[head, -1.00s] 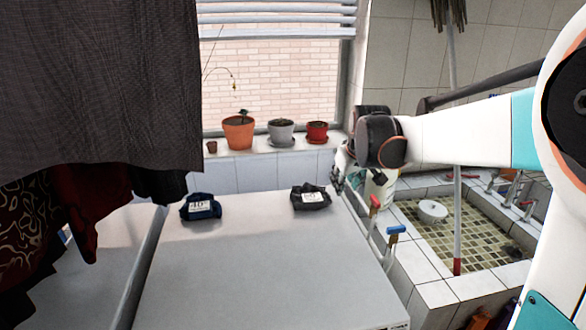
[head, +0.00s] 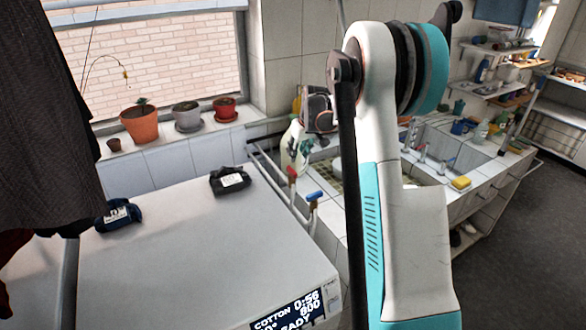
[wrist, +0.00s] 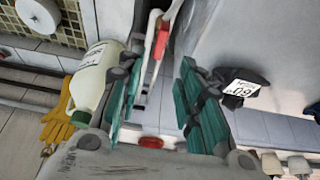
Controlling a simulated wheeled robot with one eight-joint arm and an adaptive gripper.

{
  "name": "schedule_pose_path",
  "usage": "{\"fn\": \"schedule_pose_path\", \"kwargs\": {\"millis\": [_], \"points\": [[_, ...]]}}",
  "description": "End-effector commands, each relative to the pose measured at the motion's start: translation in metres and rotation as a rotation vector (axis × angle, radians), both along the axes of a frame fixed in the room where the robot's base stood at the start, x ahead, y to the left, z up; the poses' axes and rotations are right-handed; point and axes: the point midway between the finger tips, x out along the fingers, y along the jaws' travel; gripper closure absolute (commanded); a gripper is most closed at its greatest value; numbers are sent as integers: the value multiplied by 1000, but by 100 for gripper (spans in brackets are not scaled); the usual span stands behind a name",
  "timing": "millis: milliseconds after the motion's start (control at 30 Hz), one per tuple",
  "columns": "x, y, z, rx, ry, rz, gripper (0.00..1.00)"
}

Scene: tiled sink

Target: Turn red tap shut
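The red tap handle (head: 292,172) stands on a pipe at the right edge of the white machine top, in the head view. The blue tap handle (head: 315,196) is nearer to me on its right. My gripper (head: 304,140) is above and beyond the red handle there, partly hidden by my arm. In the wrist view my gripper (wrist: 161,82) has its two green-padded fingers spread apart with nothing held. The red handle (wrist: 160,42) shows beyond the fingertips, in line with the gap. I cannot tell how far the tap is turned.
A pale bottle (wrist: 98,74) is close beside one finger; yellow gloves (wrist: 57,122) hang nearby. A black packet (head: 230,180) lies on the machine top (head: 190,255). Potted plants stand on the sill. The tiled sink (head: 335,205) is right of the taps.

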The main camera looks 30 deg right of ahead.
Motion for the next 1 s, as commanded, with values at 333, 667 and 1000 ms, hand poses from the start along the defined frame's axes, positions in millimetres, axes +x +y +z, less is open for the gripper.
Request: {"fn": "schedule_pose_path", "kwargs": {"millis": [333,667,1000], "points": [[27,-2,-64,0,0,1,67],[41,-2,-98,0,0,0,67],[42,-2,-101,0,0,0,67]]}}
